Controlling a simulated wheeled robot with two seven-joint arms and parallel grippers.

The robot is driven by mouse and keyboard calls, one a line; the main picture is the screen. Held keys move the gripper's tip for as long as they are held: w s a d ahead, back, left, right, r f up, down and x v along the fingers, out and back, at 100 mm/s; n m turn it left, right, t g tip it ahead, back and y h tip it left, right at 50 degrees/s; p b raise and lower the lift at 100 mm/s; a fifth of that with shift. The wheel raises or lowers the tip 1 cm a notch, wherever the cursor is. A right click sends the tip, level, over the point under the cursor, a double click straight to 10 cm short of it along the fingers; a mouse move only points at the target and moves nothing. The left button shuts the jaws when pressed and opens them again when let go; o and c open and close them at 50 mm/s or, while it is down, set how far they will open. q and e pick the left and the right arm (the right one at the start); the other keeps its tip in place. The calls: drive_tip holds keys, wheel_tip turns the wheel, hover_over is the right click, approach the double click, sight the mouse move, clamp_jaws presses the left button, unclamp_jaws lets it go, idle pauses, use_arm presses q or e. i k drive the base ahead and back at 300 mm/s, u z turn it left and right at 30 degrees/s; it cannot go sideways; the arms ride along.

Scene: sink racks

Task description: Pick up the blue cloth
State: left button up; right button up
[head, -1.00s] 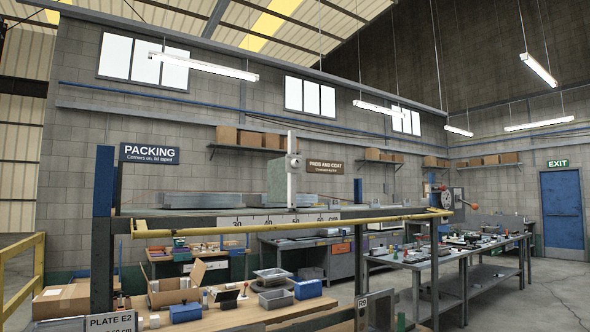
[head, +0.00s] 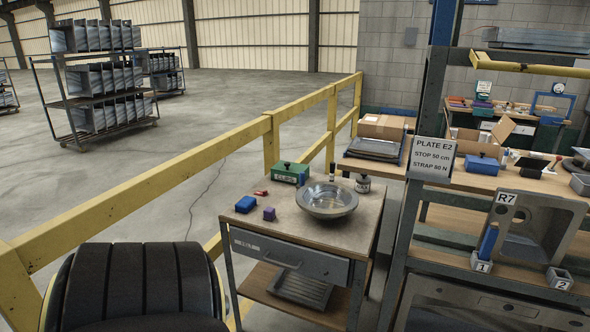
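A small blue item (head: 245,204) lies at the left edge of a low work table (head: 317,232), beside a small purple block (head: 269,214). It is too small to tell whether it is folded cloth. Another blue piece (head: 488,242) stands tilted in the holder marked 1 (head: 481,263), on the rack at the right. A blue box-like item (head: 482,163) sits on the bench behind. I cannot tell for sure which is the blue cloth. Neither of my grippers is in view.
A round metal basin (head: 327,198), a green box (head: 291,173) and a dark jar (head: 363,184) crowd the low table. A yellow rail (head: 150,178) runs along the left. A sink marked R7 (head: 535,230) stands in the rack. Open floor lies beyond the rail.

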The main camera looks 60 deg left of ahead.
sight(246, 204)
drive_tip(key=u, duration=1.65)
drive_tip(key=i, duration=0.4)
drive_tip(key=u, duration=0.9)
drive_tip(key=i, duration=1.55)
drive_tip(key=z, duration=0.95)
